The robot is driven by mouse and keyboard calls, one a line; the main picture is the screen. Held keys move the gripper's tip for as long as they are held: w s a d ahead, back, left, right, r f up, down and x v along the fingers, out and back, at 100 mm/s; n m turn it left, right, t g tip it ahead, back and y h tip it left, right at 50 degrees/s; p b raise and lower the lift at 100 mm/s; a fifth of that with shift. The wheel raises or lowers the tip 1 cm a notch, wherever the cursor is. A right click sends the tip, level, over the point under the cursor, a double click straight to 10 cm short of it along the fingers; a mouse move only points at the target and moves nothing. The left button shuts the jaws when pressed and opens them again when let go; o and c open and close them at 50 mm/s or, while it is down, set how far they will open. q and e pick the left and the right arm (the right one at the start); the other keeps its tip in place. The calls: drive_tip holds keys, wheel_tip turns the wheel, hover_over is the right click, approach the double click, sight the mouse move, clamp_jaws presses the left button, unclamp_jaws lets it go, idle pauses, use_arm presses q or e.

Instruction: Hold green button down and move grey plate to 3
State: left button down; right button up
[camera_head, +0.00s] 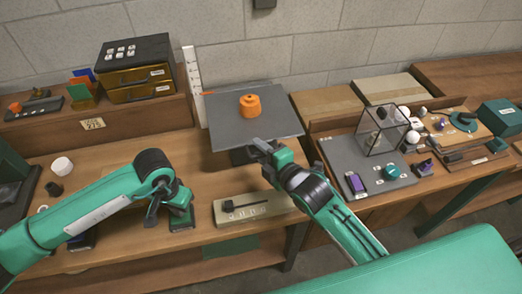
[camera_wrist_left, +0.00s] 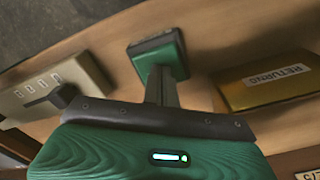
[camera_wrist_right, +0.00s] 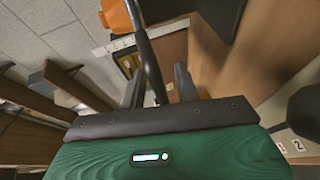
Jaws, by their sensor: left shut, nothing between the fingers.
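The grey plate (camera_head: 225,115) lies roughly level, a round orange part (camera_head: 250,106) on top. A white upright scale (camera_head: 194,85) with an orange pointer (camera_head: 207,92) stands at its left; its digits are too small to read. My left gripper (camera_head: 180,206) is shut and empty, fingertips down at the green button (camera_head: 182,224). In the left wrist view the fingers meet the green button (camera_wrist_left: 157,52); how far it is pressed I cannot tell. My right gripper (camera_head: 266,147) is at the plate's front edge.
A pale panel (camera_head: 270,205) with a black lever and number labels lies between my arms. A drawer box (camera_head: 138,75) stands at the back left. A grey board (camera_head: 345,150) with a glass case (camera_head: 383,130) is on the right. Bare bench shows left of the plate.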

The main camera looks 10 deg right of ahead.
use_arm(q)
drive_tip(key=shift+s+f, duration=0.25)
drive_tip(key=shift+f, duration=0.1)
use_arm(e)
drive_tip(key=shift+w+f, duration=0.1)
drive_tip(key=shift+f, duration=0.1)
clamp_jaws()
wheel_tip(320, 180, up, 6)
unclamp_jaws()
drive_tip(key=v, duration=0.7)
drive_tip(key=shift+s+r, duration=0.2)
drive_tip(key=shift+s, duration=0.15)
